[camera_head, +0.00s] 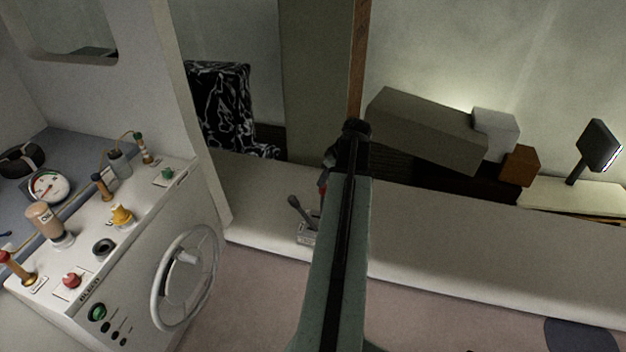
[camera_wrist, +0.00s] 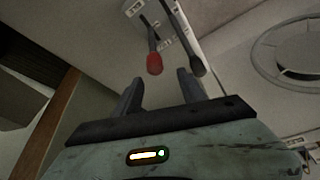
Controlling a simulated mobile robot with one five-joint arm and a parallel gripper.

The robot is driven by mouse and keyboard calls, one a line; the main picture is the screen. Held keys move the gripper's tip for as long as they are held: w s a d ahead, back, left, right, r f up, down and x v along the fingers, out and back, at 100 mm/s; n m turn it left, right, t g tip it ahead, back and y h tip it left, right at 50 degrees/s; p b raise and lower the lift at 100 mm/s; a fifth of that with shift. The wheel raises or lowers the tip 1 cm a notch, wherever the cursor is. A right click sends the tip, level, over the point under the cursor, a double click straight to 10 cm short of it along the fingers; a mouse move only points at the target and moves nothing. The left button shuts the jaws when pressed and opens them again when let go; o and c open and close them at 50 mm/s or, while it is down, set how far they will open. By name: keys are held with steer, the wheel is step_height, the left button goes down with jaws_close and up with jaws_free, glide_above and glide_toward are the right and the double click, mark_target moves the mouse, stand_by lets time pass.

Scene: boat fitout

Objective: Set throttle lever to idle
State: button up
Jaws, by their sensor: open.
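Two levers stand on a pale lever base (camera_head: 308,236) on the bench top in the head view. One is dark with a dark knob (camera_head: 294,201); the other shows a little red beside my arm. In the wrist view, the red-knobbed lever (camera_wrist: 154,62) points towards the space between my fingertips, and the dark-knobbed lever (camera_wrist: 196,66) lies just right of it, near the right finger. I cannot tell which lever is the throttle. My gripper (camera_wrist: 161,79) is open and empty, with no clear contact on either lever. My arm hides part of the levers in the head view.
A console (camera_head: 135,240) with a steering wheel (camera_head: 186,278), gauge and several knobs stands left. A wooden post (camera_head: 358,60) rises behind my arm. Boxes (camera_head: 430,128) and a small screen (camera_head: 600,146) are at right. The bench top (camera_head: 470,248) right of my arm is clear.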

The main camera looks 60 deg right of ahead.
steer(key=b+x, duration=0.7)
steer(key=shift+s+d+f, duration=0.1)
steer(key=shift+d+f, duration=0.3)
steer(key=shift+d, duration=0.05)
steer(key=shift+r, duration=0.15)
jaws_close()
stand_by(1.0)
